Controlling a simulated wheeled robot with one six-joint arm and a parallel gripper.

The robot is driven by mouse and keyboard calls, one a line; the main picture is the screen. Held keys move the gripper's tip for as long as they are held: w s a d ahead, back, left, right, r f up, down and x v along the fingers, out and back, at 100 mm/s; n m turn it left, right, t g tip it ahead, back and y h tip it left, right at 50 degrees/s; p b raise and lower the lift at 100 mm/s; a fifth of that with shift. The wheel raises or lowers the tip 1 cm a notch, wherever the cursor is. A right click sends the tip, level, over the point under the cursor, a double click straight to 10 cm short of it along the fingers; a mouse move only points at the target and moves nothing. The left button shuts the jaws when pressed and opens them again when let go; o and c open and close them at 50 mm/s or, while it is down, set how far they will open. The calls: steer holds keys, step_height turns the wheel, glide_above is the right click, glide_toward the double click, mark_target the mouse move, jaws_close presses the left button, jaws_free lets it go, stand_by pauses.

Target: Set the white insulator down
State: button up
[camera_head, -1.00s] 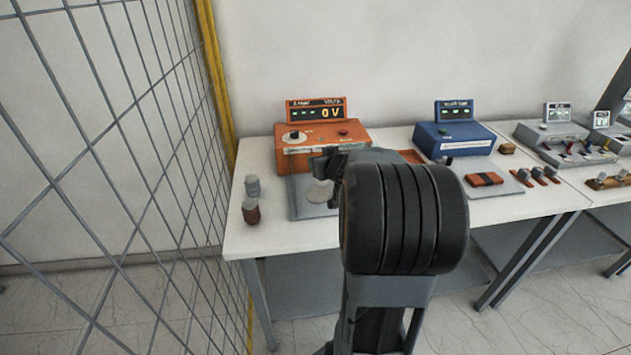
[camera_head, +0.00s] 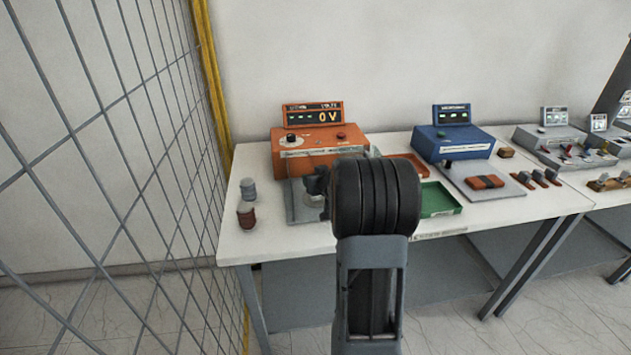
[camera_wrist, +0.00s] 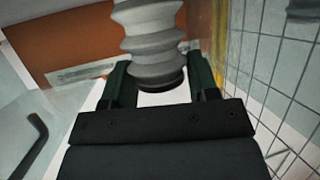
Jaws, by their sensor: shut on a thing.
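The white insulator (camera_wrist: 152,35), ribbed and light grey-white, shows in the wrist view between the two green fingers of my gripper (camera_wrist: 158,78). My gripper is shut on it near its dark lower end; the upper end is cut off by the frame. In the head view my gripper (camera_head: 318,183) is over the grey plate (camera_head: 298,210) in front of the orange tester (camera_head: 305,150). My arm hides most of the insulator there, and I cannot tell whether it touches the plate.
A grey insulator (camera_head: 249,190) and a brown one (camera_head: 247,215) stand at the table's left end. A green tray (camera_head: 440,201) lies right of my arm, and a blue tester (camera_head: 453,143) stands behind it. A wire mesh fence (camera_head: 130,200) borders the left side.

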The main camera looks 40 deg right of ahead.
steer(key=shift+f, duration=0.1)
steer(key=o, duration=1)
steer(key=shift+o, duration=0.2)
steer(key=shift+s+r, duration=0.15)
steer(key=shift+r, duration=0.1)
steer(key=p+v, duration=0.2)
steer(key=v, duration=0.9)
steer(key=s+a+n+g+y, duration=0.1)
steer(key=s+a+g, duration=0.2)
steer(key=s+a, duration=0.2)
steer(key=s+a+g+y, duration=0.1)
steer(key=s+a+g, duration=0.2)
steer(key=a, duration=0.8)
steer(key=s+a+f+n+g+y, duration=0.1)
steer(key=s+a+g, duration=0.2)
steer(key=s+a, duration=0.4)
steer(key=shift+a+n+g, duration=0.3)
steer(key=shift+a, duration=0.7)
